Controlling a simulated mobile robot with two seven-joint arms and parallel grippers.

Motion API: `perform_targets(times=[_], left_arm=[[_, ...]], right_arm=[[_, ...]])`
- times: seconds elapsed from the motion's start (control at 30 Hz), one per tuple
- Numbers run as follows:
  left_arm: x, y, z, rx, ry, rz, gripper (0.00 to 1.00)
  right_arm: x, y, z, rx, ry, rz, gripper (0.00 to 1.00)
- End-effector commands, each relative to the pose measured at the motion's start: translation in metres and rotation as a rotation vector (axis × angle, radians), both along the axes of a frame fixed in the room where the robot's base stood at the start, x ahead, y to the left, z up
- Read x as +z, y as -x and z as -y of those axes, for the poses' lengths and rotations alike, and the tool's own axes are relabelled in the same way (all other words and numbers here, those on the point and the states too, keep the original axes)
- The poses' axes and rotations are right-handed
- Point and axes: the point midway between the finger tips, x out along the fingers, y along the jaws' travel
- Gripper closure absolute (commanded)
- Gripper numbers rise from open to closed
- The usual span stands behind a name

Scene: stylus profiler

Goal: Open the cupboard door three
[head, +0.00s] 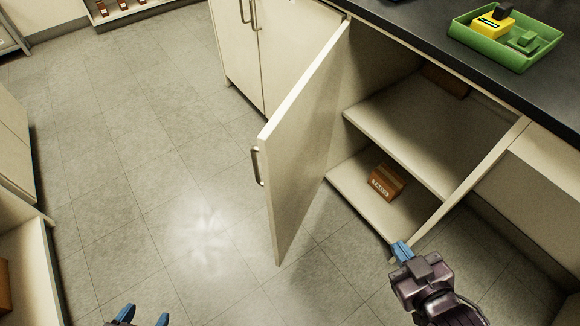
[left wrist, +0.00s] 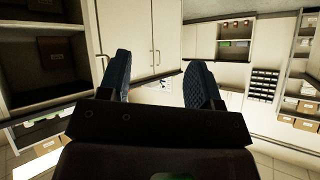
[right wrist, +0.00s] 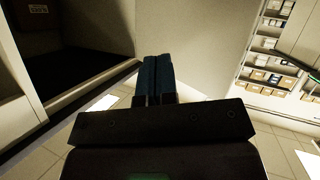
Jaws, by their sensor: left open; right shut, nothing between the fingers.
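In the head view a cream cupboard door (head: 303,140) with a metal bar handle (head: 257,166) stands swung wide open, away from the cabinet. Behind it the cupboard's shelf (head: 430,135) shows, with a brown box (head: 386,181) on the floor of the cupboard. I see no number on the door. My right gripper (head: 402,251) is shut and empty, near the cupboard's lower front edge, apart from the door. It also shows shut in the right wrist view (right wrist: 157,60). My left gripper (head: 143,316) is open and empty at the bottom edge, left of the door; its fingers show apart in the left wrist view (left wrist: 160,75).
A black countertop (head: 400,30) runs above the cupboard and bears a green tray (head: 491,55) with a yellow item. Closed cupboard doors (head: 245,60) stand further back. Cabinets (head: 15,150) line the left side. The tiled floor (head: 150,170) between is clear.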

Motion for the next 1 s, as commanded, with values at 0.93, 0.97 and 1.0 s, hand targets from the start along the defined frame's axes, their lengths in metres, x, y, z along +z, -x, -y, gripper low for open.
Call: perform_targets(times=[0.93,0.97,1.0], left_arm=[[0.005,0.017,-0.007,0.083,0.075,-0.056,0.42],[0.004,0.017,-0.007,0.084,0.077,-0.057,0.42],[0.005,0.017,-0.007,0.086,0.079,-0.058,0.42]], right_arm=[[0.038,-0.112,-0.08,0.966,0.789,1.019,1.0],[0.039,-0.11,-0.081,0.977,0.793,1.042,1.0],[0.041,-0.107,-0.083,0.989,0.797,1.071,1.0]])
